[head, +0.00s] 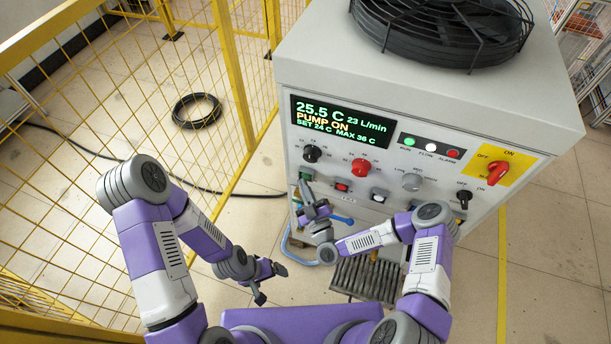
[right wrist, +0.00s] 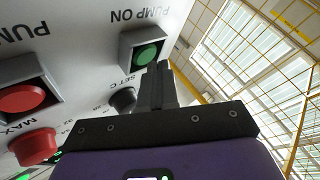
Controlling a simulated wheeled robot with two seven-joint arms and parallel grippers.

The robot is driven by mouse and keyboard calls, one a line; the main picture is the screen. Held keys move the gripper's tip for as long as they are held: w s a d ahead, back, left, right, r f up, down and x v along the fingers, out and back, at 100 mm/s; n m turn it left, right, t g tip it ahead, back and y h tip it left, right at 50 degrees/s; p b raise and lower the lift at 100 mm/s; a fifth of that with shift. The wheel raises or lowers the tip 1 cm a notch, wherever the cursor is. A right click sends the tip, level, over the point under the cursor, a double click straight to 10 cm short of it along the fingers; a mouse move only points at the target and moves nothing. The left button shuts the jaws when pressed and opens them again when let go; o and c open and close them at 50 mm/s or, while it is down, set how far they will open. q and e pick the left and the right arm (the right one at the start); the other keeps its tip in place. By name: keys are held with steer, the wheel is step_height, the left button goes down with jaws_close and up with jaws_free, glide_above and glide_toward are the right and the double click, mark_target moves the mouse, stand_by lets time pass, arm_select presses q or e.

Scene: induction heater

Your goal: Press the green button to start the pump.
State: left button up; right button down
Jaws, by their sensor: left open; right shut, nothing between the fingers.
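The green button (head: 306,173) is at the left of the lower row on the white cabinet's front. In the right wrist view the green button (right wrist: 146,54) sits in a grey square housing under upside-down "PUMP ON" lettering. My right gripper (head: 306,189) is shut and empty, its tips just below the button. In the right wrist view its fingertips (right wrist: 157,68) overlap the housing edge; I cannot tell whether they touch it. The display (head: 338,122) reads "25.5 C", "23 L/min" and "PUMP ON". My left gripper (head: 271,285) is open and empty, low in front of the cabinet.
A red button (head: 342,185) is right of the green one, with knobs above. The RUN lamp (head: 409,141) glows green. A red switch (head: 497,172) sits on a yellow plate. A yellow mesh fence (head: 120,110) stands left. Blue hoses and a finned block (head: 368,278) lie below.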

steer(key=shift+s+a, duration=0.1)
steer(key=shift+s, duration=0.25)
steer(key=shift+s+a+p, duration=0.2)
steer(key=shift+s+a, duration=0.15)
steer(key=shift+s, duration=0.45)
steer(key=shift+s+a+p, duration=0.15)
steer(key=shift+s+a, duration=0.15)
steer(key=shift+s, duration=0.45)
steer(key=shift+s+a+p, duration=0.2)
steer(key=shift+s+a, duration=0.15)
steer(key=shift+s, duration=0.45)
steer(key=s+a+p, duration=0.2)
steer(key=s+a, duration=0.2)
steer(key=s, duration=0.6)
steer(key=shift+a+p, duration=0.15)
steer(key=shift+p, duration=0.2)
steer(key=shift+s, duration=0.1)
steer(key=shift+f, duration=0.1)
